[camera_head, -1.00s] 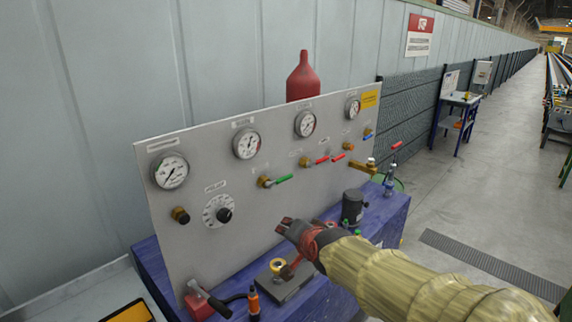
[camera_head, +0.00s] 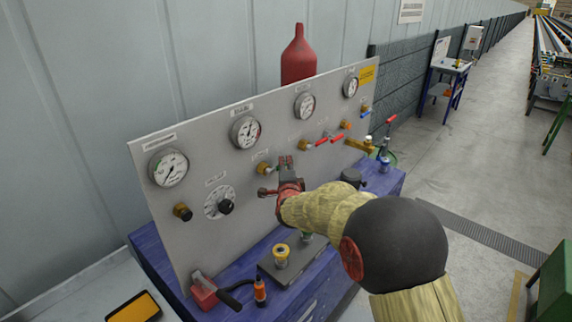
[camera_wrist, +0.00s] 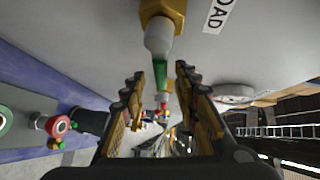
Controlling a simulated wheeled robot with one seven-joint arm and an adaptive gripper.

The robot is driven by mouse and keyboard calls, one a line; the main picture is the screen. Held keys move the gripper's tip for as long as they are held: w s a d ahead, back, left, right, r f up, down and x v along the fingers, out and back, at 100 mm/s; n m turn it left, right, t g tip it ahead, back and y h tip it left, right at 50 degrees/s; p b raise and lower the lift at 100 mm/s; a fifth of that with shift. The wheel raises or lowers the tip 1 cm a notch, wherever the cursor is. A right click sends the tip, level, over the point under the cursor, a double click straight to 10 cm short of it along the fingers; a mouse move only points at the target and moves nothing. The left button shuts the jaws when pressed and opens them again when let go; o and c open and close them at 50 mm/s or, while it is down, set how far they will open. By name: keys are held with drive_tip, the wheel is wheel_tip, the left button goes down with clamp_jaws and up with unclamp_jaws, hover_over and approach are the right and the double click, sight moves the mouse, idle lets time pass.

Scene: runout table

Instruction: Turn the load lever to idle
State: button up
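The load lever has a brass valve body (camera_wrist: 162,12) with a pale stem and a green handle (camera_wrist: 159,74), under a label of which "OAD" is readable (camera_wrist: 218,14) in the wrist view. In the head view its brass body (camera_head: 264,168) sits on the grey panel (camera_head: 240,185), while my gripper hides the green handle. My gripper (camera_head: 275,174) is open at the panel. In the wrist view its two fingers (camera_wrist: 160,80) stand on either side of the green handle, with a gap visible. I cannot tell whether either finger touches it.
Red-handled valves (camera_head: 322,141) lie right of the load lever. A black knob (camera_head: 226,206) on a dial is to its left. Gauges (camera_head: 246,132) line the panel's top.

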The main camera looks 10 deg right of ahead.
drive_tip(key=shift+x, duration=1.25)
drive_tip(key=shift+c, duration=0.5)
clamp_jaws()
